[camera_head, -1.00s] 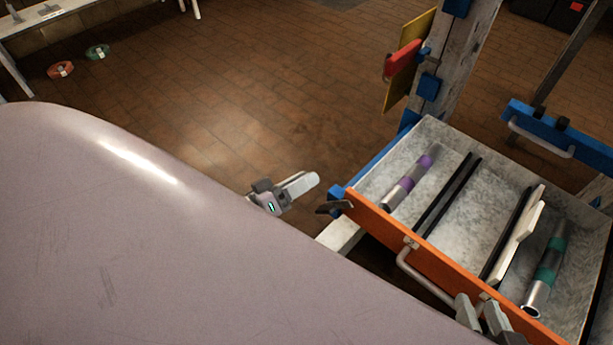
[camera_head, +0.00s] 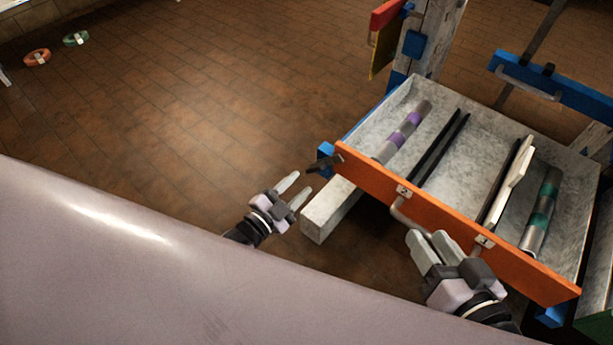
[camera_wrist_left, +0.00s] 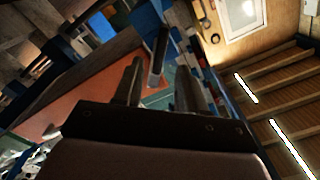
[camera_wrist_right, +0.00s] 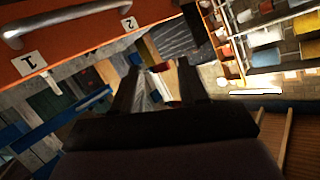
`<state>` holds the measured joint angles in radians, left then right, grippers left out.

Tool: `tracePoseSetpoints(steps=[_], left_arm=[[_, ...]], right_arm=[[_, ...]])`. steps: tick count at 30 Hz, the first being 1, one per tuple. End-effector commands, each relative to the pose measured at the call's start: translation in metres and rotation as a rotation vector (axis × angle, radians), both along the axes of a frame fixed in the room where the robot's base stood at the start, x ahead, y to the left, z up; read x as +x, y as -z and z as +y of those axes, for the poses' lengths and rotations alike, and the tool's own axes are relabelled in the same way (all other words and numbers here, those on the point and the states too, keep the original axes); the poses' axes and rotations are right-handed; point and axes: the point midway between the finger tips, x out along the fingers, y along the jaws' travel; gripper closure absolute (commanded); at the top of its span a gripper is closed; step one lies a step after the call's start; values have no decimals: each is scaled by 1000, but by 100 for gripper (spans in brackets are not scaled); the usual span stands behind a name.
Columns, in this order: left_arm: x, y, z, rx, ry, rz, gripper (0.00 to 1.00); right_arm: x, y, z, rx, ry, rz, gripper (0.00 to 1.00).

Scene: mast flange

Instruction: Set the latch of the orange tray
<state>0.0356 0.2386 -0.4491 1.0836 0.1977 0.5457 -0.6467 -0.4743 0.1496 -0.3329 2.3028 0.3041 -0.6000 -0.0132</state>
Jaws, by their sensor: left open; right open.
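The orange tray's front panel (camera_head: 375,185) slants across the right of the head view, with labels 1 and 2 and a grey bar handle (camera_head: 401,216). A dark lever latch (camera_head: 325,162) sits at the panel's left end on a blue block. My left gripper (camera_head: 297,187) is open and empty, just left of and below the latch. In the left wrist view the latch (camera_wrist_left: 160,52) stands beyond the fingertips. My right gripper (camera_head: 428,237) is open in front of the panel, hiding part of the handle. The right wrist view shows the handle (camera_wrist_right: 60,18) outside its fingers.
The grey tray (camera_head: 470,125) holds a purple-banded tube (camera_head: 403,135), a green-banded tube (camera_head: 542,212), black dividers and a white plate (camera_head: 510,180). A blue-fronted bar with a handle (camera_head: 555,80) is behind. A pale beam (camera_head: 328,208) juts out below the latch.

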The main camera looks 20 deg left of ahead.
Motion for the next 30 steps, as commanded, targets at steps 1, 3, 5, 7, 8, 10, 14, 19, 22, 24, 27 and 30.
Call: tracePoseSetpoints(steps=[1, 3, 5, 7, 8, 10, 14, 19, 22, 24, 27, 30], left_arm=[[9, 2, -3, -2, 1, -2, 60], [19, 3, -7, -2, 0, -2, 60], [28, 2, -10, -2, 1, -2, 60], [36, 3, -13, -1, 1, 0, 60], [39, 2, -14, -2, 0, -1, 60], [45, 2, -16, -3, 1, 0, 60], [50, 1, -18, -2, 0, 2, 60], [50, 1, -18, -2, -1, 3, 60], [50, 0, -18, -3, -1, 3, 69], [50, 0, -18, -3, 0, 3, 92], [50, 0, -18, -3, 0, 3, 100], [50, 0, -18, -3, 0, 3, 100]], right_arm=[[-1, 5, -2, -9, 2, -11, 57], [-2, 4, -6, -29, 9, -36, 57], [-3, 4, -9, -43, 14, -53, 57], [-3, 4, -11, -55, 19, -70, 57], [-3, 4, -12, -61, 20, -76, 57], [-4, 4, -14, -71, 25, -88, 57], [-4, 2, -15, -81, 27, -101, 57], [-4, 0, -16, -83, 28, -105, 57], [-4, 0, -16, -82, 28, -105, 57], [-4, 0, -16, -82, 28, -105, 57], [-4, 0, -15, -82, 28, -104, 57], [-4, 0, -15, -82, 27, -103, 57]])
